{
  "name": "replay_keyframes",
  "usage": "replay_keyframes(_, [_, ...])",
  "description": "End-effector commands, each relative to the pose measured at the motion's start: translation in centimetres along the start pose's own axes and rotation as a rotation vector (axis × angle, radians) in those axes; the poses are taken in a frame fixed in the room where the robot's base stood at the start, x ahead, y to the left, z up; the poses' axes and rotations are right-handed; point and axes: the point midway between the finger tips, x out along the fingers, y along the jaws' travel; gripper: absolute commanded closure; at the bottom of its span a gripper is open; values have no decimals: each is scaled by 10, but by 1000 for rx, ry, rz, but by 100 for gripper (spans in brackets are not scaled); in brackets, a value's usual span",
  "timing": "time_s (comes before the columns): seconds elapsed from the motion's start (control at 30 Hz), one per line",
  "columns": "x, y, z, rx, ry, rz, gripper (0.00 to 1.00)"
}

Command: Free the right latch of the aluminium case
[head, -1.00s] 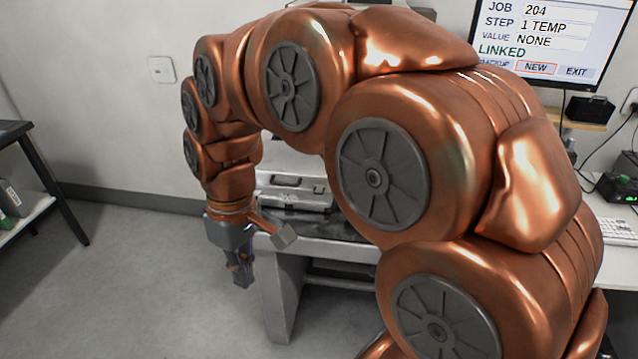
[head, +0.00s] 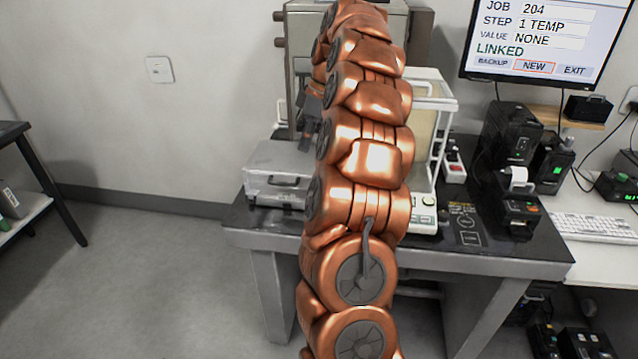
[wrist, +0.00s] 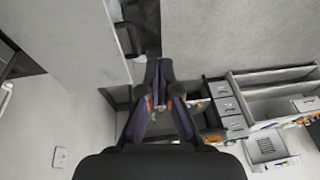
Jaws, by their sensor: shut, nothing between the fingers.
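The aluminium case (head: 283,160) lies closed on the left end of the dark-topped table, with its handle on the front. Its right end is partly covered by my arm. I cannot make out the right latch or tell its state. My gripper (head: 305,145) points down above and behind the case, partly hidden by my arm, and is clear of the case lid. In the wrist view the fingers of my gripper (wrist: 160,72) are together and empty. I cannot identify the case in the wrist view.
A tall grey cabinet-like unit (head: 298,60) stands behind the case. A glass-sided balance (head: 432,90) stands right of my arm. Black devices (head: 508,135) occupy the table's right side. The floor (head: 150,270) at left is clear. The wrist view shows shelving (wrist: 270,85) at right.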

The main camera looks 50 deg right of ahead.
Motion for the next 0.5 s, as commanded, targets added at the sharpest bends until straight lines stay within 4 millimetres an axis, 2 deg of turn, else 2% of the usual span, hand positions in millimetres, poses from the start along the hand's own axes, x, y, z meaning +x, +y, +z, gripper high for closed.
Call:
replay_keyframes(0.03, [-1,15,13,-1,4,10,100])
replay_keyframes(0.1, [-4,30,28,-10,8,22,100])
replay_keyframes(0.2, [-7,44,44,-21,13,37,100])
replay_keyframes(0.33, [-8,52,55,-29,13,45,100])
replay_keyframes(0.5, [-9,53,56,-31,13,46,100])
